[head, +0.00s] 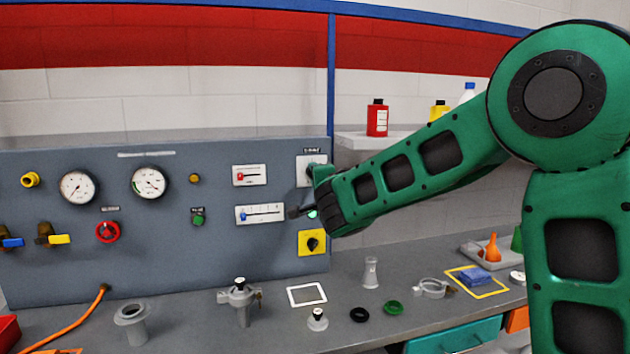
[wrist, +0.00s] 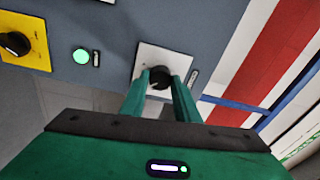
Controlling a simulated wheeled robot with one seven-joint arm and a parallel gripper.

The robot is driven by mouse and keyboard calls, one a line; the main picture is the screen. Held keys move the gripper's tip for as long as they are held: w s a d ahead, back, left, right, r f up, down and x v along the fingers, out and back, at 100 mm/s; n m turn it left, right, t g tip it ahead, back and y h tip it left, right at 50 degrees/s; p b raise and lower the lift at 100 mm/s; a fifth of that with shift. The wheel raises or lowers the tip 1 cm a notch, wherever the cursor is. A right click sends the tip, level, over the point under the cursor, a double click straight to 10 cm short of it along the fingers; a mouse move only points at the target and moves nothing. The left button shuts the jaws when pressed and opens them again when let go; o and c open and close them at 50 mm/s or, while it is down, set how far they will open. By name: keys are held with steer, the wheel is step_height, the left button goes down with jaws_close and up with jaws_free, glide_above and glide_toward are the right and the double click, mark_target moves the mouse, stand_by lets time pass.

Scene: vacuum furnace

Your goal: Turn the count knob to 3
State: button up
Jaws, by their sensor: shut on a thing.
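The count knob (wrist: 160,78) is a black round knob on a white square plate (wrist: 150,58) on the grey panel. In the wrist view my gripper (wrist: 161,80) has its two green fingers on either side of the knob, shut on it. The numbers around the knob are too small or hidden to read, so its setting cannot be told. In the head view the plate (head: 306,163) shows at the panel's upper right, and my gripper (head: 312,180) covers most of the knob.
A yellow plate with a black knob (head: 312,243) sits below on the panel, and a lit green button (wrist: 82,56) is nearby. Two sliders (head: 260,213) and gauges (head: 150,182) are to the left. A shelf with a red bottle (head: 377,120) stands behind my arm.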

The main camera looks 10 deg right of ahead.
steer(key=shift+d+f+m, duration=0.15)
steer(key=shift+f+m, duration=0.2)
steer(key=shift+m, duration=0.75)
steer(key=o, duration=0.9)
steer(key=shift+o, duration=0.7)
steer(key=shift+r, duration=0.1)
steer(key=shift+r, duration=0.1)
steer(key=s, duration=1)
steer(key=shift+s+f, duration=0.3)
steer(key=shift+f, duration=0.05)
